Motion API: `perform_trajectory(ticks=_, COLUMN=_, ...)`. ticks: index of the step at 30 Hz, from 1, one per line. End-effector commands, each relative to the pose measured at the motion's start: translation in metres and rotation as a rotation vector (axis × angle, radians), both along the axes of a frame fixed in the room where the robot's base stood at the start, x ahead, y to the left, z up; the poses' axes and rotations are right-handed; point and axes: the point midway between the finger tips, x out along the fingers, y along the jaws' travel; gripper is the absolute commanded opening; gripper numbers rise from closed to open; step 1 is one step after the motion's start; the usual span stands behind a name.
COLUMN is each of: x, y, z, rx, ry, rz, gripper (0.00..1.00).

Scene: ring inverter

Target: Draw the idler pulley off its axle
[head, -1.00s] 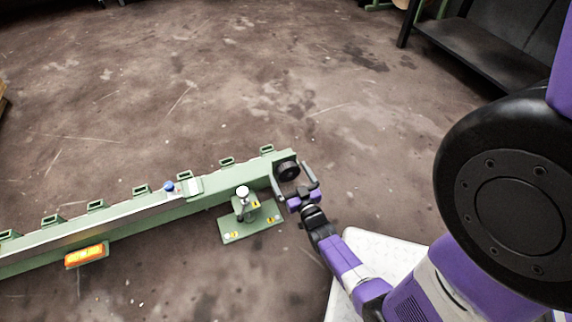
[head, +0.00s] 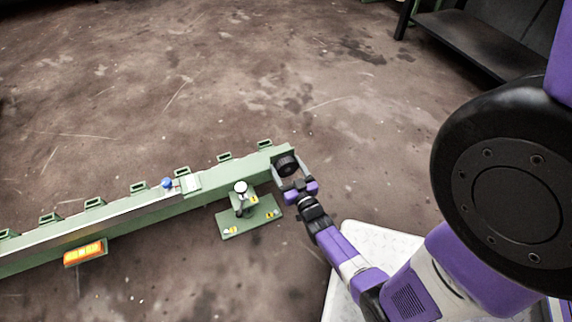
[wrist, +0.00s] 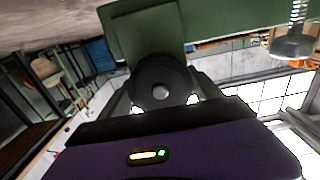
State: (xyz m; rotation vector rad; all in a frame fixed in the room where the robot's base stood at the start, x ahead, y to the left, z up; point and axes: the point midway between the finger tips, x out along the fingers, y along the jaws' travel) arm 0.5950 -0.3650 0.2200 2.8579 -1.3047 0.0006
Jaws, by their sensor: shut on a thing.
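The idler pulley (head: 287,166) is a black disc at the right end of the green beam (head: 225,172). In the wrist view my gripper (wrist: 163,98) is shut on the pulley's rim. The pulley's back side and any gap to the plate are hidden.
A green stand with a white-topped post (head: 241,188) and base plate (head: 250,217) is just below the beam. An orange lamp (head: 85,253) and a blue knob (head: 167,183) are farther left on the beam. A black bench (head: 480,45) stands at the upper right. The floor beyond the beam is clear.

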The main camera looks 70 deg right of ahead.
Motion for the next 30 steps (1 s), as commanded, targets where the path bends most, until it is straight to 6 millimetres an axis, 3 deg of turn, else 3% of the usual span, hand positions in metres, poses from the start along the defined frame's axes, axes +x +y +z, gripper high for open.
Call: perform_trajectory(ticks=30, x=-0.017, y=0.02, z=0.001, rx=-0.002, ry=-0.002, rz=0.0, gripper=0.25)
